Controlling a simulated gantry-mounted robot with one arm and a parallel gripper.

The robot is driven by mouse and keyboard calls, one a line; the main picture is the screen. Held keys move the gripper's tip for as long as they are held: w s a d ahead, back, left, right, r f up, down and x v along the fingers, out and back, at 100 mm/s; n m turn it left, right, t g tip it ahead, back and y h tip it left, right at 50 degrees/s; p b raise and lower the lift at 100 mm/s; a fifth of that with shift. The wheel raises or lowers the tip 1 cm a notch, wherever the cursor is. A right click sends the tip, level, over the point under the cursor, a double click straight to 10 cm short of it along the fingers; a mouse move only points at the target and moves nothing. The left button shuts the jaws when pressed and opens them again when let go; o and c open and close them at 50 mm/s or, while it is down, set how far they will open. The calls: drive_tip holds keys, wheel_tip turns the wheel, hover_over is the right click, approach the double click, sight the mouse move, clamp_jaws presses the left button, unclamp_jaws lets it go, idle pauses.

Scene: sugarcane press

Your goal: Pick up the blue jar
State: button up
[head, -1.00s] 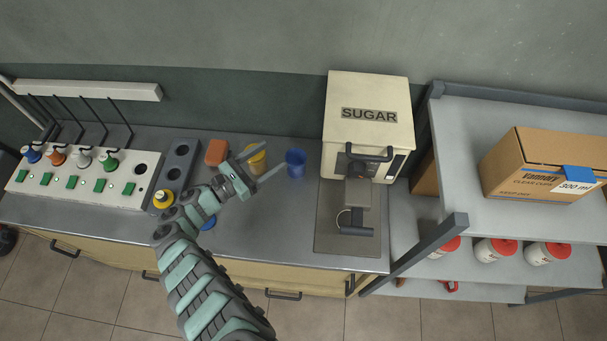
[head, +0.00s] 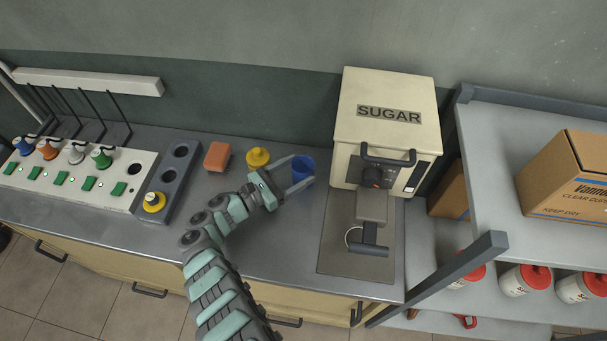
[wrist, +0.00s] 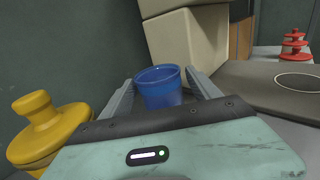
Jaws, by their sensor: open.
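The blue jar (head: 303,168) is an open-topped cup standing upright on the grey counter, left of the sugar machine. My gripper (head: 298,174) is open at the jar, with one finger on its far side and the other on its near side in the head view. In the wrist view the blue jar (wrist: 160,88) stands ahead, between the two open fingers (wrist: 160,94). Its lower part is hidden by my gripper body. I cannot tell whether the fingers touch it.
The front of the counter (head: 265,250) is clear.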

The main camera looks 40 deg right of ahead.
sight(311, 161)
drive_tip(key=d+b, duration=0.1)
drive_tip(key=d, duration=0.4)
drive_tip(key=shift+s+d, duration=0.15)
drive_tip(key=shift+s, duration=0.05)
drive_tip(key=c, duration=1.3)
drive_tip(key=shift+r, duration=0.1)
drive_tip(key=shift+c, duration=0.5)
drive_tip(key=shift+r, duration=0.1)
